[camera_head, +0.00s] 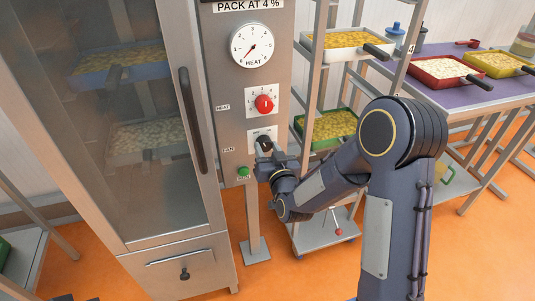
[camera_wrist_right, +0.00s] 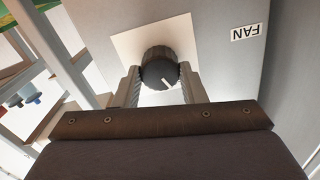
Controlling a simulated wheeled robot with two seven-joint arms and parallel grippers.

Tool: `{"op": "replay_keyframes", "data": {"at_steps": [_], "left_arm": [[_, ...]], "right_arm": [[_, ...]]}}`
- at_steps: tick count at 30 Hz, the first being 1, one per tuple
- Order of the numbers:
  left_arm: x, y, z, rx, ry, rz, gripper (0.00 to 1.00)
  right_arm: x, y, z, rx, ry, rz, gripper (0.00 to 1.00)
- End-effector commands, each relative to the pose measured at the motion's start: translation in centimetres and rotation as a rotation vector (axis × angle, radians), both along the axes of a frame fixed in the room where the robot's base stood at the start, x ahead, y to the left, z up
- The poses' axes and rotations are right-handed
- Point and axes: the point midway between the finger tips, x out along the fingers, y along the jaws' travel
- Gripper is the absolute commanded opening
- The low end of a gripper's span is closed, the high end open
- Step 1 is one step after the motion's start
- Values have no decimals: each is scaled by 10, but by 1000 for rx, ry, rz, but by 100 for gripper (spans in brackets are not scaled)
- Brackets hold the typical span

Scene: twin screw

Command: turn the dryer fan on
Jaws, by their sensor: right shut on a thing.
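The fan knob (camera_head: 264,142) is a black dial on a white plate on the dryer's control panel (camera_head: 222,70), below the red heat knob (camera_head: 264,103). In the right wrist view the fan knob (camera_wrist_right: 160,72) shows a white pointer line, and the label FAN (camera_wrist_right: 247,32) is beside its plate. My right gripper (camera_head: 267,155) is at the fan knob, its fingers (camera_wrist_right: 160,88) on both sides of it, shut on it. A green lamp (camera_head: 243,171) is on the panel below left. My left gripper is not in view.
The dryer's glass door (camera_head: 130,110) with a dark handle (camera_head: 192,120) is left of the panel. A rack with trays (camera_head: 340,40) stands close right of the panel, beside my right arm. A table (camera_head: 430,90) with red and yellow trays is farther right.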

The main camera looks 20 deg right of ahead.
Motion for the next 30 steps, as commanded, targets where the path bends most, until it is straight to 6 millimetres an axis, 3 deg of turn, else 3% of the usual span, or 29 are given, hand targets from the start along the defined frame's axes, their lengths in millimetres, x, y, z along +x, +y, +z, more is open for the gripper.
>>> {"op": "replay_keyframes", "data": {"at_steps": [1, 15, 30], "left_arm": [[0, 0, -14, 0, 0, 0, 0], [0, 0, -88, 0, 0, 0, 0], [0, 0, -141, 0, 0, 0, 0]], "right_arm": [[0, -1, -5, 35, -5, -2, 15], [0, -2, -7, 466, 9, -1, 15], [0, -2, -4, 839, 24, -1, 15]]}}
